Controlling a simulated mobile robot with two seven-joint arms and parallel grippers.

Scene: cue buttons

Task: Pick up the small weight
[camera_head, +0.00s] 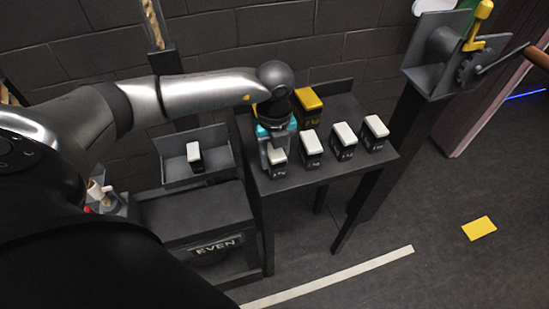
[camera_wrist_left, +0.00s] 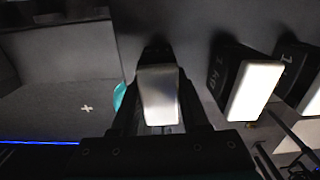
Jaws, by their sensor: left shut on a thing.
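Several small dark weights with white tops stand in a row on the dark table (camera_head: 283,184). My left gripper (camera_head: 274,146) reaches down over the leftmost weight (camera_head: 278,160) and is shut on it. In the left wrist view the same weight (camera_wrist_left: 159,95) sits between the two fingers of my left gripper (camera_wrist_left: 160,105), its pale top facing the camera. I cannot tell whether it touches the table. The neighbouring weight (camera_head: 312,145) stands apart to its right; its "1 kg" marking shows in the left wrist view (camera_wrist_left: 240,82). My right gripper is not in view.
A larger yellow-topped weight (camera_head: 308,103) stands at the back of the table. Another white-topped weight (camera_head: 194,153) is in a grey tray (camera_head: 168,175) at left, above a box marked EVEN (camera_head: 216,244). A crank device (camera_head: 455,55) stands on a post at right.

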